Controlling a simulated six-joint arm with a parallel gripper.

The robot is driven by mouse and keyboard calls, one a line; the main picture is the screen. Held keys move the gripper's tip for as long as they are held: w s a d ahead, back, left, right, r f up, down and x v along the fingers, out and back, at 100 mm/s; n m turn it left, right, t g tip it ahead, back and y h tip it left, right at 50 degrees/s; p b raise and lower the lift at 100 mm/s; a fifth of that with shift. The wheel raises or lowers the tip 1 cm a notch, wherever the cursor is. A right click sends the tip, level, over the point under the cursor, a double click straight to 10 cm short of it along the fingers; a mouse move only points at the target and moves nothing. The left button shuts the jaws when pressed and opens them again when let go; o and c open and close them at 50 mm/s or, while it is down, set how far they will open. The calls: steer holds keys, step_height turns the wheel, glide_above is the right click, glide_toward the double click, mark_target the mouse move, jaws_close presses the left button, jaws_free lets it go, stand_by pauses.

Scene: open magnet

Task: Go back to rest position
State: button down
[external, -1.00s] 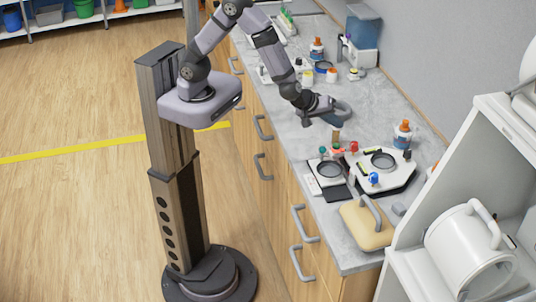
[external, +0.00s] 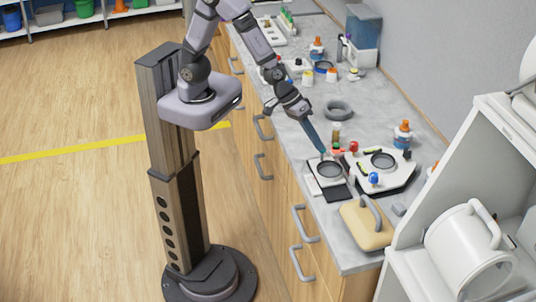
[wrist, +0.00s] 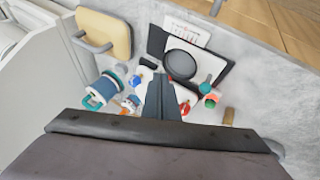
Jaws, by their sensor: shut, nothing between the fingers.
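My gripper (external: 315,140) is shut and empty. Its narrow blue-grey fingers point down toward the bench, near the edge of the left white device with a dark round plate (external: 329,170). In the wrist view the closed fingers (wrist: 161,90) show in the middle, with the round plate (wrist: 180,64) just beyond them. A dark grey ring (external: 339,110) lies on the bench behind the gripper, apart from it. I cannot tell whether the fingertips touch anything.
Close by stand a second white device (external: 390,178) with coloured knobs, a small brown-capped vial (external: 336,133) and an orange-capped bottle (external: 402,134). A tan block with a handle (external: 366,226) is at the front. A white cabinet (external: 420,222) borders the right side.

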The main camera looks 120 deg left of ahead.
steer(key=s+d+m+g, duration=0.1)
steer(key=s+m+g, duration=0.2)
steer(key=s, duration=0.8)
steer(key=s+d+f+m+g, duration=0.1)
steer(key=s+m+g, duration=0.3)
steer(key=s+m, duration=0.3)
steer(key=s, duration=0.4)
steer(key=shift+d+m+h+b, duration=0.3)
steer(key=shift+d, duration=0.05)
steer(key=shift+a+f, duration=0.1)
steer(key=shift+f, duration=0.05)
